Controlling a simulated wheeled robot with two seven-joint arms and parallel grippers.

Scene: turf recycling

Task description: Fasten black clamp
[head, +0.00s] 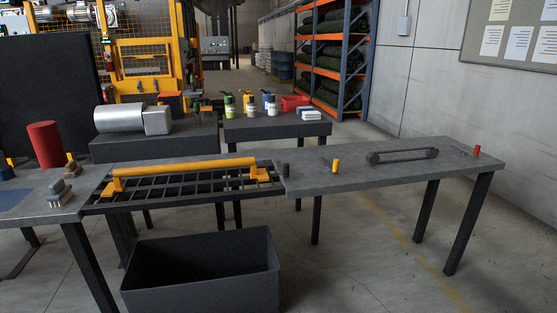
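No part is plainly recognisable as the black clamp. A small upright black piece (286,170) stands at the left end of the grey right-hand tabletop (350,182), beside the grate. A long dark bar-shaped frame with rounded ends (402,156) lies farther right on the same top. I cannot tell whether either is the clamp, or whether it is open or fastened. A yellow bar on two yellow feet (185,168) spans the dark grate (190,195). Neither of my grippers is in view.
A yellow-handled tool (335,166) and a red-ended tool (476,151) lie on the right tabletop. A black open bin (200,276) stands in front below the grate. A brush (58,190) and red cylinder (45,146) are at left. Bottles (251,108) stand on a rear table.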

